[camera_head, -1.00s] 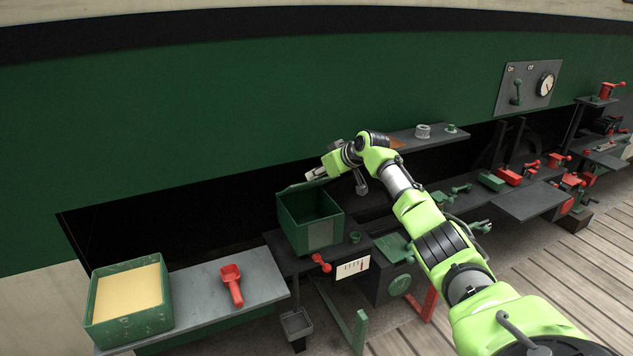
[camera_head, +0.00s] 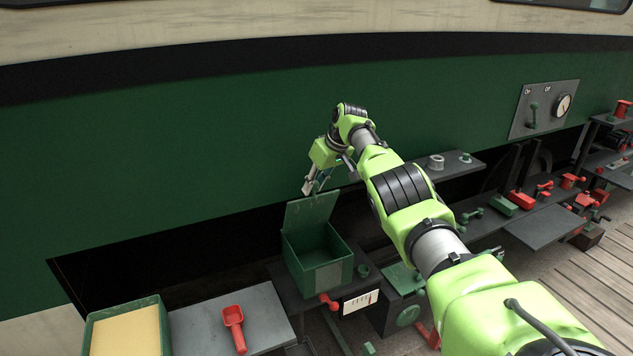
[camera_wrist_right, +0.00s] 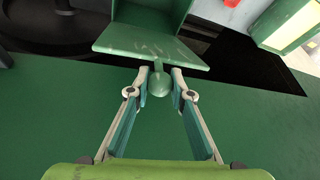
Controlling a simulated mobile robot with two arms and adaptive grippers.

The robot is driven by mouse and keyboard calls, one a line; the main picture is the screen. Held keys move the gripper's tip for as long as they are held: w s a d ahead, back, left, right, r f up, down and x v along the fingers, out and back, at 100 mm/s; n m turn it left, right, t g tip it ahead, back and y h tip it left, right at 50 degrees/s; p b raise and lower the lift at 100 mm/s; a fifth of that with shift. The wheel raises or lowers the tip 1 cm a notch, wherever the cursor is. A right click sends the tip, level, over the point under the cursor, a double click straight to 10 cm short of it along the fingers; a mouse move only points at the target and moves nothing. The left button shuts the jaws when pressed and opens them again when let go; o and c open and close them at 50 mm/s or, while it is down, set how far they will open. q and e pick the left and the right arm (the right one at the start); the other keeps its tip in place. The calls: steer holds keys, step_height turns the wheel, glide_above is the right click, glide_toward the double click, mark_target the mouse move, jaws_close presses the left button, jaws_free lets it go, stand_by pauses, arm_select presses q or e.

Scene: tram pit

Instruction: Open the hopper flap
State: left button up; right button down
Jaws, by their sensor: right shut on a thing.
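The hopper is a green box (camera_head: 326,277) on a dark shelf, left of centre in the head view. Its flap (camera_head: 308,222) stands raised at the back edge, tilted up, and the dark inside of the box shows. My right gripper (camera_head: 308,190) is at the top edge of the flap. In the right wrist view the flap (camera_wrist_right: 150,45) lies ahead of the fingers, and my right gripper (camera_wrist_right: 160,82) is shut on the flap's rounded green knob (camera_wrist_right: 160,84). My left gripper is not in view.
A green tray of yellow material (camera_head: 126,333) and a red scoop (camera_head: 234,326) are on the grey shelf at the left. A red lever (camera_head: 328,301) and a scale plate (camera_head: 360,301) sit in front of the hopper. The green tram side rises close behind the gripper.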

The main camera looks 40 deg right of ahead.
steer(key=shift+w+r, duration=0.1)
steer(key=shift+w, duration=0.2)
steer(key=c, duration=1.8)
jaws_free()
steer(key=shift+w, duration=0.1)
steer(key=shift+v, duration=0.9)
steer(key=v, duration=1)
